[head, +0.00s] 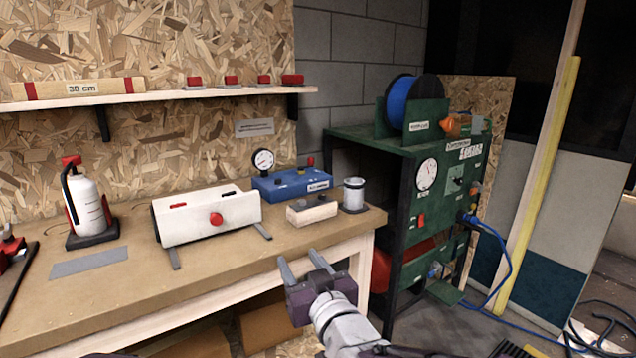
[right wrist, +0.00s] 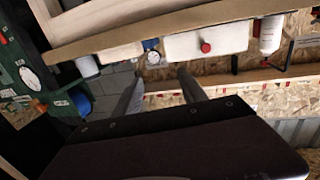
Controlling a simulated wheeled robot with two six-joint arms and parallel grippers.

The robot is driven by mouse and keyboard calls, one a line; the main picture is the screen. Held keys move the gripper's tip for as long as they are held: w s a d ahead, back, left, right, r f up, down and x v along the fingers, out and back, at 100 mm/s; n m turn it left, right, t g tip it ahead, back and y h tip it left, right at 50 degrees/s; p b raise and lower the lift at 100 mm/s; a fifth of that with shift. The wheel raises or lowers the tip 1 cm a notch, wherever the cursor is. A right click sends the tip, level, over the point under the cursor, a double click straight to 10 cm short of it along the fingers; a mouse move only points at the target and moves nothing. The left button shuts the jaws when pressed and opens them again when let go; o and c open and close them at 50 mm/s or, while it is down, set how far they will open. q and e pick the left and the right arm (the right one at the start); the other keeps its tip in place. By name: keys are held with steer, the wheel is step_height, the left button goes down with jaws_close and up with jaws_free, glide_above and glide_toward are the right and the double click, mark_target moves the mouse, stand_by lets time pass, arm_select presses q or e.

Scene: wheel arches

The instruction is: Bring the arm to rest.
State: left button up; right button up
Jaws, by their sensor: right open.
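My right gripper (head: 303,268) is in front of the workbench's front edge, near its right end, in the head view. Its two grey fingers stand apart with nothing between them. In the right wrist view the same open fingers (right wrist: 160,92) point toward the bench and the board wall, and the picture is upside down. The gripper looks clear of the bench, though the exact gap is hard to tell. My left gripper is not in view.
The wooden workbench (head: 120,272) holds a white box with a red knob (head: 208,216), a blue box (head: 288,185), a small wooden block (head: 312,211), a jar (head: 354,193) and a white bottle (head: 88,205). A green machine cabinet (head: 428,205) stands right. A blue cable (head: 508,262) hangs to the floor.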

steer(key=d+f+m+g+h, duration=0.35)
steer(key=d+f+h, duration=0.25)
steer(key=d+f, duration=1.05)
steer(key=s+d+f+m+g, duration=0.1)
steer(key=s+d+f+g, duration=0.1)
steer(key=s+f+g, duration=0.45)
steer(key=s+d+f+g, duration=0.35)
steer(key=s+f, duration=0.35)
steer(key=s, duration=0.5)
arm_select(q)
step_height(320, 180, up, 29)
steer(key=p, duration=2.9)
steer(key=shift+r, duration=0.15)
arm_select(e)
step_height(320, 180, up, 29)
steer(key=s+g, duration=0.1)
steer(key=shift+s+a+r+h, duration=0.15)
steer(key=shift+a+r+h, duration=0.05)
steer(key=shift+a+h, duration=0.1)
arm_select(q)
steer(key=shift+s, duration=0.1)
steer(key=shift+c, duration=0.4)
arm_select(e)
steer(key=shift+g, duration=0.25)
